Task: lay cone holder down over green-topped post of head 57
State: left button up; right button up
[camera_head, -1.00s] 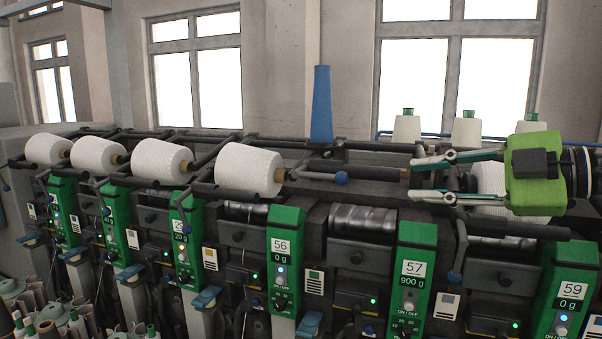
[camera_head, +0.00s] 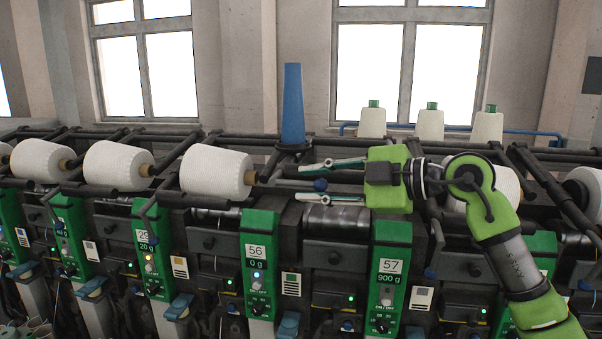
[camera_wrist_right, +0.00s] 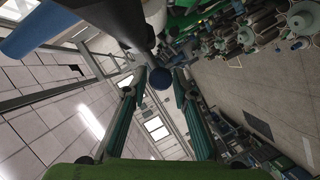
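The green-topped post of head 57 (camera_head: 389,275) stands at the front of the machine, right of centre in the head view. Behind and left of it, a blue cone (camera_head: 292,105) stands upright on a dark mount of the cone holder (camera_head: 293,147). A blue ball knob (camera_head: 320,184) shows below it, and again in the wrist view (camera_wrist_right: 160,78). My right gripper (camera_head: 326,180) is open, pointing left, with its fingers either side of the knob. I cannot tell whether they touch it. The gripper hides part of the bars behind. My left gripper is out of view.
White yarn cones lie in the neighbouring heads, one (camera_head: 217,173) just left of the gripper and one (camera_head: 484,190) behind my right arm. Post 56 (camera_head: 260,262) stands to the left. Several green-tipped white cones (camera_head: 430,123) stand behind. Dark bars (camera_head: 110,135) run along the top.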

jog(key=shift+p+x, duration=0.35)
jog(key=shift+x, duration=0.8)
jog(key=shift+w, duration=0.1)
grip_shut()
jog(key=shift+f, duration=0.1)
